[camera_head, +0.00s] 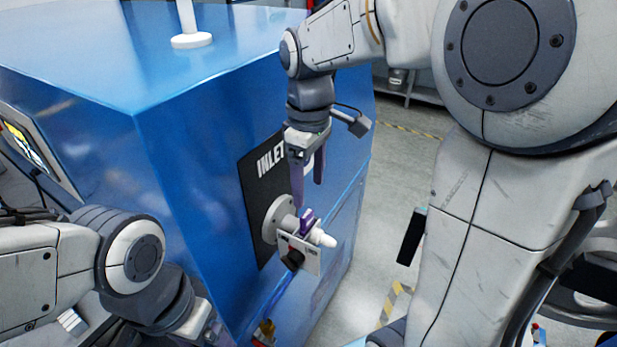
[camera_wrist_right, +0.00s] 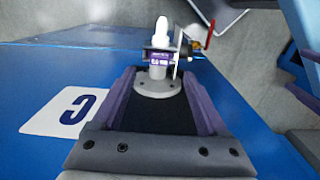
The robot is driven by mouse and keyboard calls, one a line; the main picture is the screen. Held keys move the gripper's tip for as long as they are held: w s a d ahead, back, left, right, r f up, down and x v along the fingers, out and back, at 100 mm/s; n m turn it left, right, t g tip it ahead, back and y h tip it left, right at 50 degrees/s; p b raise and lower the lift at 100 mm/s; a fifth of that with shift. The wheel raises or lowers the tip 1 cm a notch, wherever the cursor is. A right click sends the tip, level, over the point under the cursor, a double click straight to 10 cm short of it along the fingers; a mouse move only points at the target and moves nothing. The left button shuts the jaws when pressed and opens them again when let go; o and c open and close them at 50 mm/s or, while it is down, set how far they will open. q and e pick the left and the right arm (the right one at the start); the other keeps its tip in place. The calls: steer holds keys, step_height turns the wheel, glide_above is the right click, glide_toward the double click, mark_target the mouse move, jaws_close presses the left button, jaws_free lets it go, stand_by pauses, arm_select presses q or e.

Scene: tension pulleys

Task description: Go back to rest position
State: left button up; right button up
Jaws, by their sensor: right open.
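My right gripper (camera_head: 307,180) hangs fingers-down in front of the blue machine, just above the inlet fitting. In the right wrist view its purple fingers (camera_wrist_right: 160,106) are spread apart with nothing between the tips. The inlet fitting (camera_head: 277,216) is a grey round flange with a purple part, a white knob and a tag; it also shows beyond the fingers in the right wrist view (camera_wrist_right: 158,86). My left arm comes in at the lower left; its wrist reaches the bottom edge and its fingers do not show.
The blue machine (camera_head: 215,125) fills the left and middle, with a black INLET panel (camera_head: 252,185) on its side and a white post (camera_head: 191,40) on top. A screen (camera_head: 25,145) is at far left. Grey floor (camera_head: 385,200) lies open to the right of the machine.

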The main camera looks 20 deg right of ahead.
arm_select(q)
steer(key=shift+f, duration=0.1)
arm_select(e)
steer(key=shift+r, duration=0.9)
arm_select(q)
steer(key=shift+f+b, duration=0.9)
steer(key=shift+b, duration=0.05)
arm_select(e)
steer(key=s+a+f, duration=0.5)
steer(key=s+a, duration=0.1)
steer(key=s, duration=0.3)
steer(key=s+a+f+y, duration=0.1)
steer(key=s+a+f, duration=0.5)
steer(key=s+a, duration=0.1)
steer(key=shift+s+f, duration=0.3)
steer(key=shift+s, duration=0.55)
